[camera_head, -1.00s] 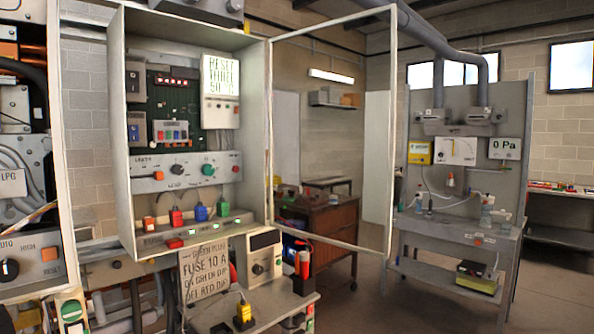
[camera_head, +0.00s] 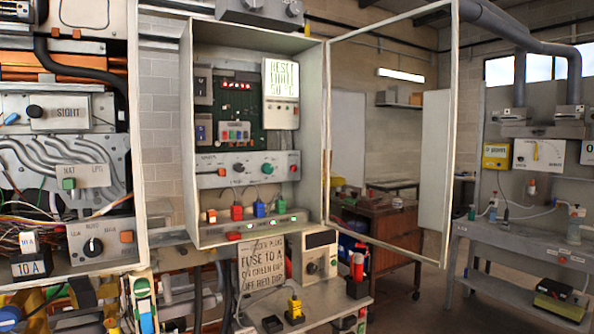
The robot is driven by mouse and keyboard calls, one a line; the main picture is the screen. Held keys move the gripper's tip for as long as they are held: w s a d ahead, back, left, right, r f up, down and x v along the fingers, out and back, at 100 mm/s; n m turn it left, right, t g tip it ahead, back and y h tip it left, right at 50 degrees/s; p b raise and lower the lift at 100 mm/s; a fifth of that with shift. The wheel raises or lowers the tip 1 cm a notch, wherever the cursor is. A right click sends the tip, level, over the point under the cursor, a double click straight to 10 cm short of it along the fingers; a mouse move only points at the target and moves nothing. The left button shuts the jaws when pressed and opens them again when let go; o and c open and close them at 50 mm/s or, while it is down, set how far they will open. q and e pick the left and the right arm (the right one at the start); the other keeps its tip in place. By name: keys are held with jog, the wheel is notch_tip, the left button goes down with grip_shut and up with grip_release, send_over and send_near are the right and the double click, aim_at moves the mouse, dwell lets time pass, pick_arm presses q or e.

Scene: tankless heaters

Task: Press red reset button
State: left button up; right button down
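A small red button (camera_head: 293,168) sits at the right end of the grey knob strip (camera_head: 210,180) inside the open control cabinet (camera_head: 188,130). A green knob and a dark knob are to its left on the strip. Neither of my grippers is in view, and nothing touches either button.
The cabinet's clear-framed door (camera_head: 327,130) stands open to the right. Below is a bench with a fuse sign (camera_head: 262,262), a meter box (camera_head: 313,252) and a yellow plug (camera_head: 294,308). A grey workbench (camera_head: 500,245) stands at right. Floor shows between them.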

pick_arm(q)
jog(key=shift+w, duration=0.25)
